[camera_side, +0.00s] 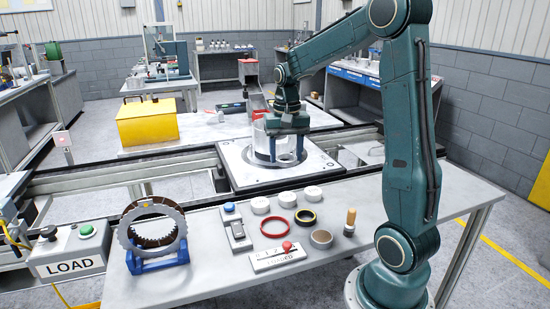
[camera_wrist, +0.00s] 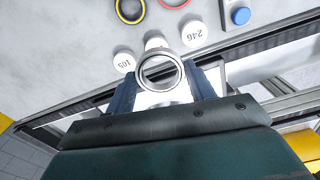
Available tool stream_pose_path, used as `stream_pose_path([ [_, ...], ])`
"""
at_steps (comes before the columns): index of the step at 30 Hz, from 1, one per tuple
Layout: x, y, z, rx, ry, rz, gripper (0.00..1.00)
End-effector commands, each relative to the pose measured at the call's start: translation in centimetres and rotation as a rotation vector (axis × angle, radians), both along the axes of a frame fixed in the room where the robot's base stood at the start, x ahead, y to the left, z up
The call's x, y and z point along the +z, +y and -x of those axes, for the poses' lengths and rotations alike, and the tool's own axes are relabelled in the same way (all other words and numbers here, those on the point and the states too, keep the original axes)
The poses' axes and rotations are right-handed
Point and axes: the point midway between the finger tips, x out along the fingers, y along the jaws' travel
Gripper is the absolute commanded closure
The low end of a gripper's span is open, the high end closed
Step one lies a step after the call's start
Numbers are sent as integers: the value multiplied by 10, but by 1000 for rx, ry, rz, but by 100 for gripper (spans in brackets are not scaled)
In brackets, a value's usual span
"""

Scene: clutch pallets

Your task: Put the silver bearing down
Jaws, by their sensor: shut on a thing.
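The silver bearing (camera_wrist: 138,72) is a shiny ring, seen in the wrist view between the two blue fingers of my gripper (camera_wrist: 163,88). My gripper is shut on it. In the side view my gripper (camera_side: 285,156) points down over the light square pallet (camera_side: 240,172) on the conveyor.
On the front bench are white discs (camera_side: 260,205), a red ring (camera_side: 274,228), a black-and-yellow ring (camera_side: 305,217), a brownish ring (camera_side: 321,239) and a toothed ring on a blue stand (camera_side: 159,260). A switch box (camera_side: 237,232) and a LOAD box (camera_side: 70,255) stand leftward.

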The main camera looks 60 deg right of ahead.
Motion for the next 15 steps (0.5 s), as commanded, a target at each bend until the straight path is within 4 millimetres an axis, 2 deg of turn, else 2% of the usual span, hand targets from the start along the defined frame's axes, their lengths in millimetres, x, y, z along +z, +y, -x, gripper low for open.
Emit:
stream_pose_path([
  [6,-19,42,-39,230,2,-1,75],
  [15,-46,108,-80,537,2,-1,75],
])
